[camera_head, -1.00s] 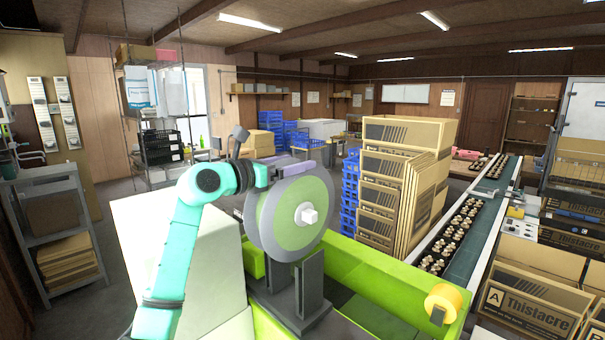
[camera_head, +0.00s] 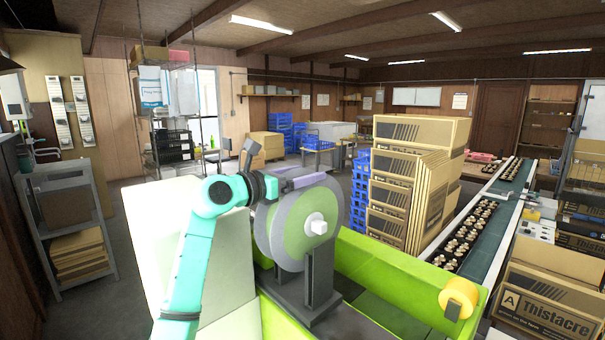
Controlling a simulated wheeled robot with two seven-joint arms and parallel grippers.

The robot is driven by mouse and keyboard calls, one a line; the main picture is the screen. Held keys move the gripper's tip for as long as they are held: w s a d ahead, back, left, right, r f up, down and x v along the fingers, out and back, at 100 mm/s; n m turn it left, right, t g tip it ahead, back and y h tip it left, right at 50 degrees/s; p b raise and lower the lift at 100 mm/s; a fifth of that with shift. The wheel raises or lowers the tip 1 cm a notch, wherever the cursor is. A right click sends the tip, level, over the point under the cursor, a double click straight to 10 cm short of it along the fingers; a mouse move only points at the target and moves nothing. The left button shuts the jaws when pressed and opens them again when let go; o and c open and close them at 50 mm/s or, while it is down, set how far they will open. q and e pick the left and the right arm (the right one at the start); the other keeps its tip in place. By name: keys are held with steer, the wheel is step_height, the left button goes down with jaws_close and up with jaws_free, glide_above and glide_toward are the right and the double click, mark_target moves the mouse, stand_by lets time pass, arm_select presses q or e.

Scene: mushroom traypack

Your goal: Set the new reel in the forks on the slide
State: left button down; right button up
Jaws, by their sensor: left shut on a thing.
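The new reel (camera_head: 284,236), a grey-edged disc with a green face and a white square hub (camera_head: 317,225), stands upright in the middle of the head view. My left gripper (camera_head: 303,181) is shut on its top edge. Dark grey forks (camera_head: 321,272) rise from a dark base (camera_head: 309,308), the slide, inside a bright green frame. The reel's lower part is between the fork posts, and the hub is just above or at the near post's top. I cannot tell whether the axle touches the forks. My right gripper is not in view.
A pale block (camera_head: 165,235) stands behind my left arm. Stacked cartons (camera_head: 418,132), blue crates (camera_head: 361,190) and a conveyor with mushroom trays (camera_head: 490,218) lie beyond.

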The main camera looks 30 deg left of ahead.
arm_select(q)
steer(key=shift+f+b, duration=2.2)
steer(key=shift+f, duration=0.6)
steer(key=shift+s+f+b, duration=0.1)
steer(key=shift+f+b, duration=0.45)
steer(key=shift+f, duration=0.25)
steer(key=shift+c, duration=0.3)
jaws_free()
steer(key=shift+o, duration=0.3)
steer(key=shift+f, duration=0.2)
